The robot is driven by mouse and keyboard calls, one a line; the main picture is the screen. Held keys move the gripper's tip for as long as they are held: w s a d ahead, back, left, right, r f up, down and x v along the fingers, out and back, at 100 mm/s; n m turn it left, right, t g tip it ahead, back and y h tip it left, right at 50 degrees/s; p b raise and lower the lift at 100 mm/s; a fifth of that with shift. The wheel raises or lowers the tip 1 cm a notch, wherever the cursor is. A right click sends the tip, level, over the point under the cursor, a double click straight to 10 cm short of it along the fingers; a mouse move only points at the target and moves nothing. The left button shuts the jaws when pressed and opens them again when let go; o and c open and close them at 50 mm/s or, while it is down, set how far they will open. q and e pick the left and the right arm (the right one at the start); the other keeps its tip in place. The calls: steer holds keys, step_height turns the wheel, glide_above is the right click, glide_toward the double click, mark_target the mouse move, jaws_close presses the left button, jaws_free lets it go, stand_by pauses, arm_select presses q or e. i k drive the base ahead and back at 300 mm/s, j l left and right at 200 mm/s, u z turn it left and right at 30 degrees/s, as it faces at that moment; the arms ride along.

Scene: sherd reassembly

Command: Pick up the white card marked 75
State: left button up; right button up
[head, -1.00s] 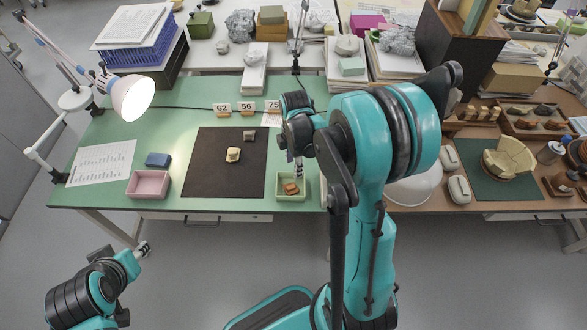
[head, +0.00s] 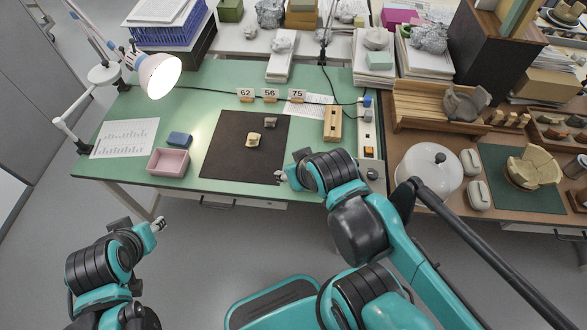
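The white card marked 75 (head: 297,95) stands in a small wooden holder at the back of the green table, at the right end of a row with the cards marked 62 (head: 245,94) and 56 (head: 270,94). My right gripper (head: 280,177) is low at the front right corner of the dark mat, well in front of the card and apart from it. Its fingers are too small to tell open from shut. My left gripper (head: 160,225) is off the table's front, over the floor, apart from everything; its fingers are also unclear.
A dark mat (head: 222,160) carries a cream sherd (head: 253,139) and a grey-brown sherd (head: 270,122). A slotted wooden block (head: 332,124) and a power strip (head: 368,140) stand right of the card. A pink tray (head: 168,162), blue block (head: 179,139) and lamp (head: 158,74) are left.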

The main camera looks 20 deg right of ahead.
mark_target(296, 97)
steer(key=i+l+z, duration=0.1)
steer(key=i+z, duration=0.95)
steer(key=k+j, duration=0.05)
steer(key=k, duration=0.05)
